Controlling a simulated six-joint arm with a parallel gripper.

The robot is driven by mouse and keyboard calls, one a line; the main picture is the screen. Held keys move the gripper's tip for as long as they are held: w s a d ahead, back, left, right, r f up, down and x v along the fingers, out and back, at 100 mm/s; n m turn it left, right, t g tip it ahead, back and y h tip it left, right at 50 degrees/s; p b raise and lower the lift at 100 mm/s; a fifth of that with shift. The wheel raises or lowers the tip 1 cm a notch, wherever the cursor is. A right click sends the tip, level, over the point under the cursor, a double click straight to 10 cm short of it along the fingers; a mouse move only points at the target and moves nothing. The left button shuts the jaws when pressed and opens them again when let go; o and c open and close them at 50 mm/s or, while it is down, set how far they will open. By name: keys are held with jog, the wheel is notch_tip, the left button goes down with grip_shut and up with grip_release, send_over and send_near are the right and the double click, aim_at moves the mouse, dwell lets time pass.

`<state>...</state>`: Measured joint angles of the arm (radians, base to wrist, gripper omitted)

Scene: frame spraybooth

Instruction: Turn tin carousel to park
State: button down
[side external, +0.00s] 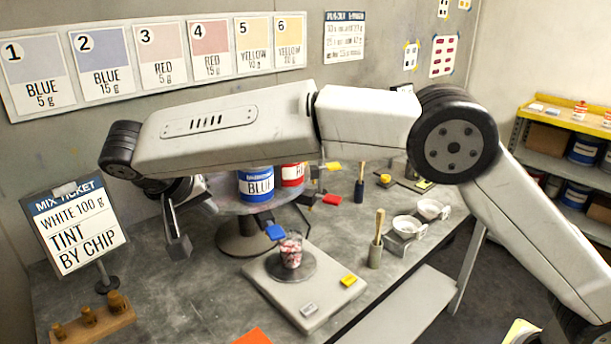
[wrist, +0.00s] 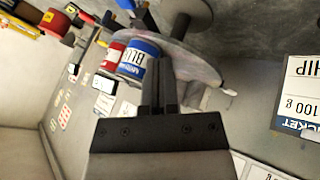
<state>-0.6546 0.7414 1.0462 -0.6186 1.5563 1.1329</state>
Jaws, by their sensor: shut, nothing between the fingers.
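The tin carousel is a round grey turntable (side external: 225,205) on a dark pedestal, partly hidden behind my arm. A blue-labelled tin (side external: 256,186) and a red-labelled tin (side external: 293,174) stand on it. In the wrist view the turntable (wrist: 195,68) appears tilted, with the blue tin (wrist: 140,58) and red tin (wrist: 113,52) on its left part. A small pale peg (wrist: 229,92) shows at its rim. My gripper (side external: 179,248) points down left of the turntable, shut and empty. In the wrist view its fingertips (wrist: 153,50) overlap the turntable; contact cannot be told. No park mark is readable.
A scale (side external: 310,310) with a cup (side external: 290,250) stands in front of the carousel. A ticket stand (side external: 75,227) and weight block (side external: 95,320) are left. Small bowls (side external: 408,226) are right.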

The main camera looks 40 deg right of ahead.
jog(key=shift+f, duration=0.95)
jog(key=shift+d, duration=0.1)
jog(key=w+d+f, duration=0.1)
jog(key=d+f, duration=0.6)
jog(key=d, duration=0.2)
jog(key=shift+d+f, duration=0.15)
jog(key=shift+f, duration=0.25)
jog(key=shift+d, duration=0.2)
